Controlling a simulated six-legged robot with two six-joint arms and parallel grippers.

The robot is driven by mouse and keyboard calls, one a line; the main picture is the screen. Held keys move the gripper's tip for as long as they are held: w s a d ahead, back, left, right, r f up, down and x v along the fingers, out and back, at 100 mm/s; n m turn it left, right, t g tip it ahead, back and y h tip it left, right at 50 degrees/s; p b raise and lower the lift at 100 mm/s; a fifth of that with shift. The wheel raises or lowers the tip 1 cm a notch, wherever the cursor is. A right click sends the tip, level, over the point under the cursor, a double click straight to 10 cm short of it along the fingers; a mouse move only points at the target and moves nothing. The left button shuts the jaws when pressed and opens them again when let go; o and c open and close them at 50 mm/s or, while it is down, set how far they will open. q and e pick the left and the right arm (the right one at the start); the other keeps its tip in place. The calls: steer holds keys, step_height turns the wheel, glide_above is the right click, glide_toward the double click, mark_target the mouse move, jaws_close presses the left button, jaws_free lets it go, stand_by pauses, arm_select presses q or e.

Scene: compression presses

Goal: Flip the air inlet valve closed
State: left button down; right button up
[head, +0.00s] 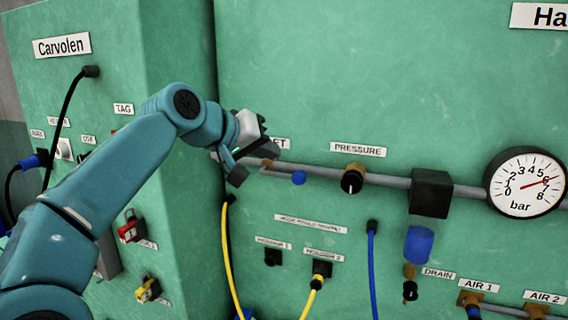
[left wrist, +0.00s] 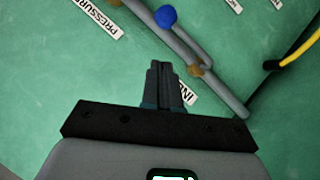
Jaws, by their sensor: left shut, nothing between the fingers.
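The air inlet valve shows as a brass fitting on the grey pipe, with a thin grey lever ending in a blue ball knob (head: 298,178). In the left wrist view the blue knob (left wrist: 166,16) is at the top, and the lever runs roughly along the pipe from the brass fitting (left wrist: 195,70). My left gripper (head: 237,175) is shut and empty near the pipe's left end, left of the knob and apart from it. It also shows in the left wrist view (left wrist: 163,85), partly covering the inlet label (left wrist: 187,92). My right gripper is in neither view.
A black pressure knob (head: 352,181), a black block (head: 431,194) and a gauge (head: 525,182) sit along the pipe to the right. A yellow cable (head: 227,250) and a blue cable (head: 372,265) hang below. The Carvolen cabinet (head: 180,60) juts out at left.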

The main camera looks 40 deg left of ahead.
arm_select(q)
steer(key=f, duration=0.1)
steer(key=w+d+f, duration=0.2)
steer(key=f, duration=0.1)
steer(key=shift+w, duration=0.25)
steer(key=shift+s, duration=0.1)
